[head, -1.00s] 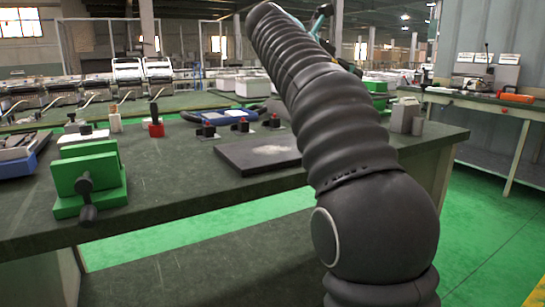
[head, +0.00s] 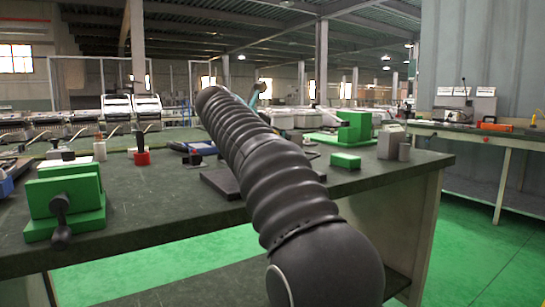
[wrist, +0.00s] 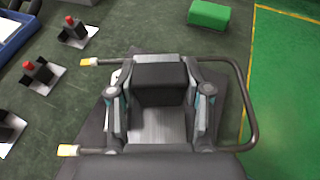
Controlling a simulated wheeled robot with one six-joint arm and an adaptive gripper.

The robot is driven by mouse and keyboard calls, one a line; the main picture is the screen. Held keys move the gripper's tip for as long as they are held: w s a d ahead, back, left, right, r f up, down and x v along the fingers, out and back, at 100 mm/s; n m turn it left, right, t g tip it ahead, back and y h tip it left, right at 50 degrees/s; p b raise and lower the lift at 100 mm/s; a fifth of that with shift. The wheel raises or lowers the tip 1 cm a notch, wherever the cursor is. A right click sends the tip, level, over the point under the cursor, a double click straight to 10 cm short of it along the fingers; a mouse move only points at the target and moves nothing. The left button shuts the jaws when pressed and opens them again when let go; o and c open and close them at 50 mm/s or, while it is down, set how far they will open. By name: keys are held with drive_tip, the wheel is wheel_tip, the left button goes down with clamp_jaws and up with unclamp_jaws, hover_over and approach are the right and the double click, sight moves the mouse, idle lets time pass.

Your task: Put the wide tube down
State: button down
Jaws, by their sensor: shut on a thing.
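The wide tube (wrist: 249,105) is a dark, U-shaped heating element with pale and yellow ends. It shows in the wrist view, with its bend at the right and both ends at the left. My gripper (wrist: 160,82) is shut on it, with the two legs running across the jaws. A dark flat plate (wrist: 97,118) lies on the bench beneath; I cannot tell the height of the tube above it. In the head view my arm hides the tube and most of the gripper. The plate (head: 222,183) shows partly beside the arm there.
The bench top (head: 150,205) has a green vise (head: 65,200) at left and a green block (head: 345,160) at right. In the wrist view, several red-topped switches (wrist: 38,72) and a blue tray (wrist: 15,40) lie left, the green block (wrist: 209,14) above, the bench edge right.

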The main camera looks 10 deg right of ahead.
drive_tip(key=shift+w+a+f, duration=0.25)
drive_tip(key=shift+f+b, duration=1.1)
drive_tip(key=shift+f, duration=0.85)
drive_tip(key=shift+f, duration=0.15)
drive_tip(key=c, duration=0.5)
unclamp_jaws()
